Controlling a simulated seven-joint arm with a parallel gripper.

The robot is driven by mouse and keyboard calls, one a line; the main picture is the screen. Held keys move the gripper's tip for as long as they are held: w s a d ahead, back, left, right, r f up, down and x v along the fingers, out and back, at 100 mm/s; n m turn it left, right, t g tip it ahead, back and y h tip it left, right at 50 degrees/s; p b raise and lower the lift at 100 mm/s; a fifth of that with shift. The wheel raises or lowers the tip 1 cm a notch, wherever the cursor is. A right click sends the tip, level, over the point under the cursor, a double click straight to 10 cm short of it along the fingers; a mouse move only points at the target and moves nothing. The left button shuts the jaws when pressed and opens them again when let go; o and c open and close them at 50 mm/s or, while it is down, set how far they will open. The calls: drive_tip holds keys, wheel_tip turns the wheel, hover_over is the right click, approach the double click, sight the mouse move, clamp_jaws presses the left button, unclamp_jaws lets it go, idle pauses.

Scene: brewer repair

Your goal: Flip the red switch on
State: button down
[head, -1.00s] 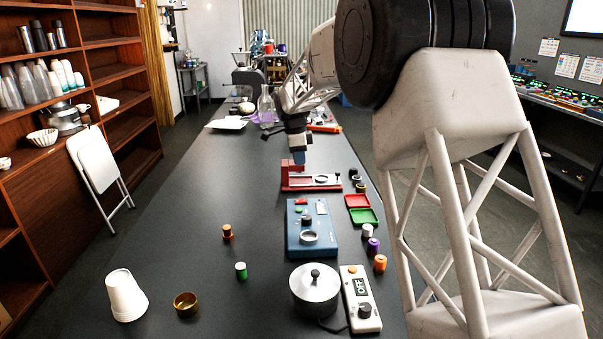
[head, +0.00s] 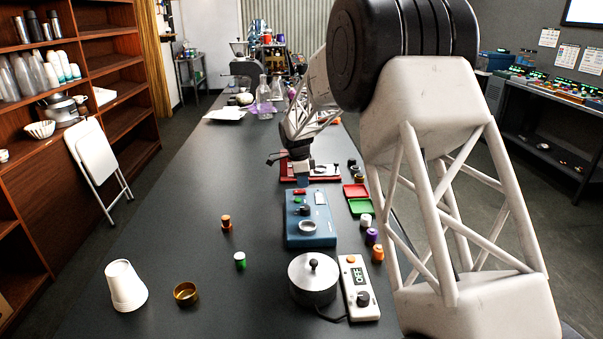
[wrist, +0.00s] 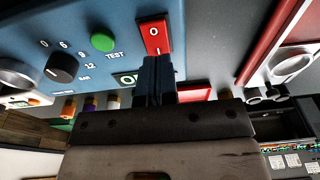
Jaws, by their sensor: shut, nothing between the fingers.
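The blue box (head: 312,228) stands on the dark table in the middle of the head view. Its red switch (head: 299,192) is at the far left corner of its top. In the wrist view the red rocker switch (wrist: 153,36) bears the marks O and I. My gripper (head: 302,182) points down at the switch; in the wrist view its shut, empty fingertips (wrist: 157,66) overlap the I end. I cannot tell whether they touch it.
A red stand (head: 327,173) is just behind the box. Red (head: 356,190) and green (head: 360,207) trays lie to its right. A silver pot (head: 312,280) and a white controller (head: 359,300) are in front. The table left of the box is mostly clear.

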drive_tip(key=shift+d+f, duration=0.1)
drive_tip(key=shift+f, duration=0.55)
